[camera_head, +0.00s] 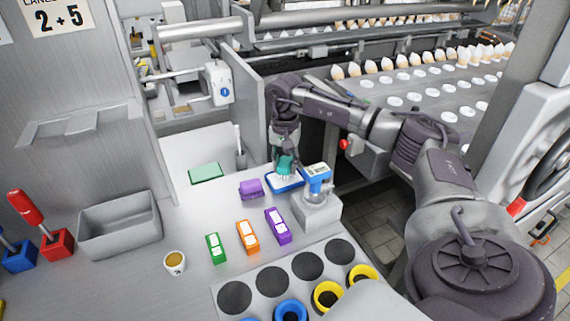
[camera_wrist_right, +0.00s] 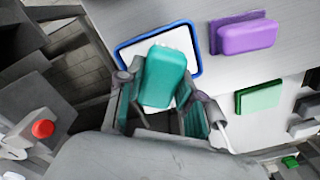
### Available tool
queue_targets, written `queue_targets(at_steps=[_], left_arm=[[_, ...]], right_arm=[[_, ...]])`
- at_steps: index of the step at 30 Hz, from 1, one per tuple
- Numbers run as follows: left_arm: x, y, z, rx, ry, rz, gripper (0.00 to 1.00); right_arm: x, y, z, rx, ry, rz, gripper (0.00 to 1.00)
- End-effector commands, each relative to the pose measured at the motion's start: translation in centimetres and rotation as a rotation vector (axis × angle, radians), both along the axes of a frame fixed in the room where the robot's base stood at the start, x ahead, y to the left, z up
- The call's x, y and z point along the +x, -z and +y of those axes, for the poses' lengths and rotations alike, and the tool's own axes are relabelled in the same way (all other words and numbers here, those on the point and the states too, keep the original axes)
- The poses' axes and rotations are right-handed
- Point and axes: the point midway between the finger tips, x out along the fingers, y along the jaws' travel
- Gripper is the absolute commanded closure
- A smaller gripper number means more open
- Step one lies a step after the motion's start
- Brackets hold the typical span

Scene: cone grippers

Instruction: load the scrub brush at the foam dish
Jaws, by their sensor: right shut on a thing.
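My right gripper (camera_head: 286,152) is shut on a teal block-shaped thing, which I take to be the scrub brush (camera_head: 286,166). In the wrist view the dish (camera_wrist_right: 198,60) lies behind the brush. The brush is over the dish; I cannot tell whether it touches the foam. My left gripper is not in view.
A purple block (camera_head: 251,188) lies just left of the dish, and a green pad (camera_head: 205,172) farther left. A blue and grey device (camera_head: 318,205) stands close on the right. A grey bin (camera_head: 120,226), a cup (camera_head: 175,262) and several coloured boxes stand nearer the front.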

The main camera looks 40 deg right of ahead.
Motion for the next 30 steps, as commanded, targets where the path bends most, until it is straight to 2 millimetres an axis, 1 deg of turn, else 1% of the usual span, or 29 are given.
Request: queue_targets(at_steps=[1,18,21,30], left_arm=[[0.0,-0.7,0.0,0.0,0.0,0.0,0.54],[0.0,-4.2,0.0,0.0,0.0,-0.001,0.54],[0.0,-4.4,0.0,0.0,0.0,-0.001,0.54],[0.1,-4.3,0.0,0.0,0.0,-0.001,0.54]], right_arm=[[0.0,-0.9,0.0,0.0,0.0,-0.001,0.92],[0.1,-5.5,0.0,0.0,0.001,-0.004,0.92],[0.0,-5.8,0.0,0.0,0.001,-0.003,0.92],[0.0,-5.6,0.0,0.0,0.001,-0.002,0.92]])
